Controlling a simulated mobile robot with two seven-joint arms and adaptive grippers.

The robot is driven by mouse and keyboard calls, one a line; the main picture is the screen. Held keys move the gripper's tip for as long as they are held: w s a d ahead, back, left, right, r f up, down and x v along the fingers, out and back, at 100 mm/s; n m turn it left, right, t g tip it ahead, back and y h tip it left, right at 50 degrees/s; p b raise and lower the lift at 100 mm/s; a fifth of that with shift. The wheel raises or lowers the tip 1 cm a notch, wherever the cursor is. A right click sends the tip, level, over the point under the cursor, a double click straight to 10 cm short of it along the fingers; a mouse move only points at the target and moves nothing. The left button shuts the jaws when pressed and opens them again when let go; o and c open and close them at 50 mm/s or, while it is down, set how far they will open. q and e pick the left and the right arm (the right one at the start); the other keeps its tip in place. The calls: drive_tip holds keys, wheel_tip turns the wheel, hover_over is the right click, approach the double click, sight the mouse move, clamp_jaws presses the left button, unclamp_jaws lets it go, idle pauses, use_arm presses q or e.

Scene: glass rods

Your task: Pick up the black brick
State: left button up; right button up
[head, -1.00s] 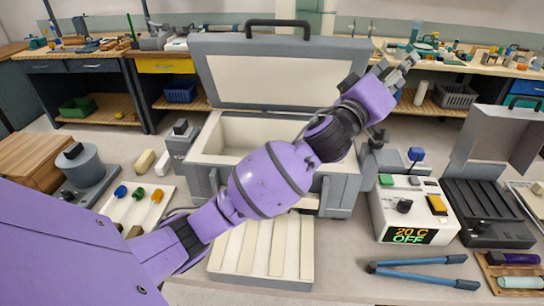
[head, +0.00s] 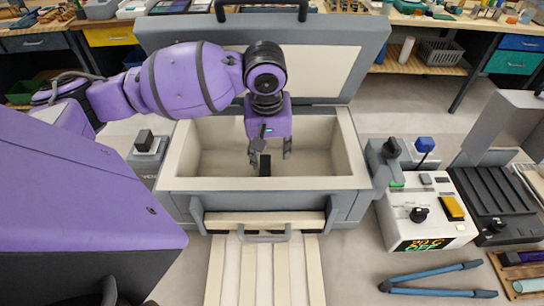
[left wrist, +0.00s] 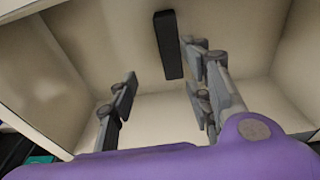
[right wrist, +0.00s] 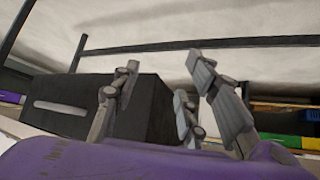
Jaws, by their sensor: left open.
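In the left wrist view the black brick (left wrist: 168,44) lies beyond the fingertips, nearer the right finger. My left gripper (head: 270,152) points down into the box, open and empty, close to the brick. Its two fingers show apart in the left wrist view (left wrist: 160,75), with no brick between them. My right gripper (right wrist: 168,70) shows only in its own wrist view; its fingers are apart with nothing held between them.
The box's raised lid (head: 160,60) stands behind my left arm. A control unit (head: 425,212) with a display and a blue-handled tool (head: 435,275) are to the right. A slatted cream panel (head: 262,275) lies in front of the box. A dark cabinet (right wrist: 150,110) shows in the right wrist view.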

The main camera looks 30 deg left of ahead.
sight(265, 169)
use_arm(q)
drive_tip(key=shift+s+a+f, duration=0.1)
drive_tip(key=shift+s+a, duration=0.25)
drive_tip(key=shift+s, duration=0.15)
drive_tip(key=shift+s+f, duration=0.1)
drive_tip(key=shift+f, duration=0.3)
drive_tip(key=f, duration=0.6)
drive_tip(key=shift+w+a+f+b, duration=0.25)
drive_tip(key=shift+a+b, duration=0.05)
clamp_jaws()
